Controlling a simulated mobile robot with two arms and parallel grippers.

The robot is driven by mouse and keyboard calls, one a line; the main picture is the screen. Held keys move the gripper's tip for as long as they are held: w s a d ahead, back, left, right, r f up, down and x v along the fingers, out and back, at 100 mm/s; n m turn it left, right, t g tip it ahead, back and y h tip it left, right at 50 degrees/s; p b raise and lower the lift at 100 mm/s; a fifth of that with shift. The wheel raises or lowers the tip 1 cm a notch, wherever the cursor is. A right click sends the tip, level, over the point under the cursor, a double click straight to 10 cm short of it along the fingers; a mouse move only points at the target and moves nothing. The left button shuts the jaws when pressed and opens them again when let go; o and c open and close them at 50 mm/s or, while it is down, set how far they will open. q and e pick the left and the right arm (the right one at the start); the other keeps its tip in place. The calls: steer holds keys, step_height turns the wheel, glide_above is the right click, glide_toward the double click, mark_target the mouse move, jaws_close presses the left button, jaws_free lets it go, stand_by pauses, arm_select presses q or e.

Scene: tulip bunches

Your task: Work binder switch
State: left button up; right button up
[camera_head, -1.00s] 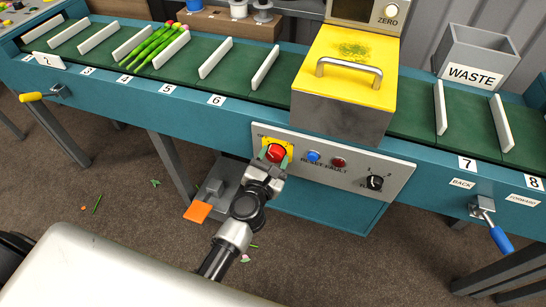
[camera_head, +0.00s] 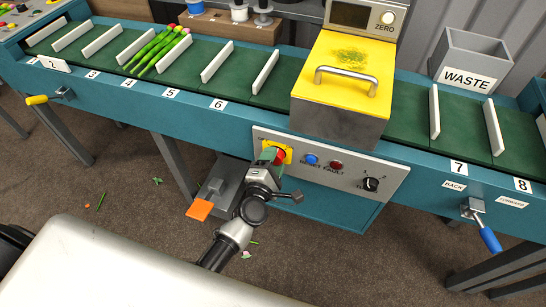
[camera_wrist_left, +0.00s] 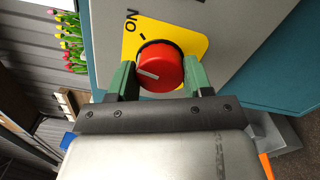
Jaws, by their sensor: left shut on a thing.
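The binder switch is a red round knob (camera_wrist_left: 160,68) with a white mark, on a yellow plate (camera_wrist_left: 190,40) lettered ON. In the head view the knob (camera_head: 280,158) sits at the left end of the grey panel, partly hidden by my gripper. My left gripper (camera_wrist_left: 160,78) is shut on it, one green finger on each side. In the head view the left gripper (camera_head: 274,156) comes up from below, its wrist rolled. My right gripper is not in view.
The panel (camera_head: 330,178) also has a blue button (camera_head: 311,160), a red light (camera_head: 336,166) and a black dial (camera_head: 371,184). Above stands a yellow-lidded machine (camera_head: 345,75) on a green belt (camera_head: 245,75) with white dividers. Tulips (camera_head: 157,50) lie on the belt. An orange pedal (camera_head: 200,209) is below left.

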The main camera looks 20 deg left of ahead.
arm_select(q)
steer(key=shift+m+p, duration=1.45)
steer(key=shift+m, duration=1.85)
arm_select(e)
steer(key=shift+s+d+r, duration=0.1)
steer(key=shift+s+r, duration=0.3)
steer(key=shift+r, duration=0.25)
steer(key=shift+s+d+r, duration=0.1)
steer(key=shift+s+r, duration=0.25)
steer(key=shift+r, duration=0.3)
arm_select(q)
steer(key=shift+f, duration=0.1)
steer(key=o, duration=0.9)
steer(key=shift+o, duration=0.2)
steer(key=s, duration=1.1)
steer(key=shift+a, duration=0.2)
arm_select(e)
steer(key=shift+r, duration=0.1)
